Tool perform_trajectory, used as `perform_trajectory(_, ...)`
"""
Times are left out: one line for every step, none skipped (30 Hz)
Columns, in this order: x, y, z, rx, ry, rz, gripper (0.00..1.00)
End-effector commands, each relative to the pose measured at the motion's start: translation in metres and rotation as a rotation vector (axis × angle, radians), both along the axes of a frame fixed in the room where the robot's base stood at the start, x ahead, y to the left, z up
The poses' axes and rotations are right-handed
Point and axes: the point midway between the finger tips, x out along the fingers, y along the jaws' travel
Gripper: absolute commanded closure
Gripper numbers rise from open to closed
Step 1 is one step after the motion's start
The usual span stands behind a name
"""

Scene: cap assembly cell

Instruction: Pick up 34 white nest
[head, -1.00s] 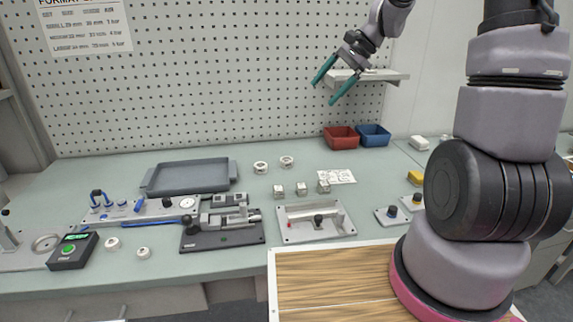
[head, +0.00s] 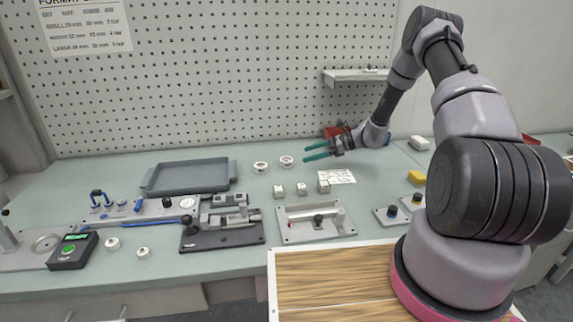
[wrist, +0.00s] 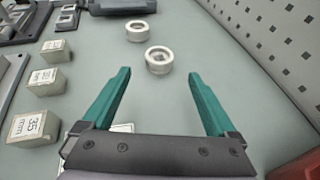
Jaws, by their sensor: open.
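Two round white ring-shaped nests stand on the bench; I cannot read a number on either. The nearer white nest (head: 287,162) lies just ahead of my gripper (head: 306,151) and shows in the wrist view (wrist: 159,60), centred just past the fingertips. The other white nest (head: 260,167) is farther off, also in the wrist view (wrist: 136,31). My gripper's green fingers (wrist: 159,77) are open and empty, above the bench and apart from the nests. Two more small white rings (head: 112,243) (head: 144,253) lie at the front left.
White blocks (head: 301,188) stand in a row beside my gripper; the nearest block (wrist: 33,127) reads 35. A grey tray (head: 190,176), fixtures (head: 315,222) and a printed sheet (head: 337,176) lie around. The pegboard (head: 230,80) rises behind; a red bin (head: 334,132) is behind my wrist.

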Motion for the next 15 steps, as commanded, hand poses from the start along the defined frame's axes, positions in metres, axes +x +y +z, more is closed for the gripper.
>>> perform_trajectory(0.001, 0.004, -0.002, 0.001, 0.001, 0.002, 0.07)
perform_trajectory(0.001, 0.007, -0.003, 0.002, 0.000, 0.002, 0.07)
perform_trajectory(0.002, 0.012, -0.004, 0.002, 0.000, 0.002, 0.07)
perform_trajectory(0.003, 0.016, -0.006, 0.002, 0.001, 0.001, 0.07)
perform_trajectory(0.003, 0.020, -0.008, 0.002, 0.002, 0.002, 0.07)
perform_trajectory(0.004, 0.027, -0.011, 0.001, 0.002, 0.005, 0.07)
perform_trajectory(0.005, 0.031, -0.013, 0.001, 0.001, 0.004, 0.07)
perform_trajectory(0.006, 0.035, -0.014, 0.001, 0.001, 0.003, 0.07)
perform_trajectory(0.008, 0.041, -0.016, 0.001, 0.000, 0.003, 0.07)
perform_trajectory(0.008, 0.044, -0.018, 0.001, 0.000, 0.003, 0.07)
perform_trajectory(0.009, 0.047, -0.019, 0.000, 0.000, 0.003, 0.07)
perform_trajectory(0.010, 0.049, -0.020, 0.000, 0.001, 0.002, 0.07)
perform_trajectory(0.010, 0.051, -0.021, 0.000, 0.001, 0.002, 0.07)
perform_trajectory(0.010, 0.052, -0.021, -0.001, 0.001, 0.002, 0.07)
perform_trajectory(0.011, 0.055, -0.022, -0.001, 0.000, 0.002, 0.07)
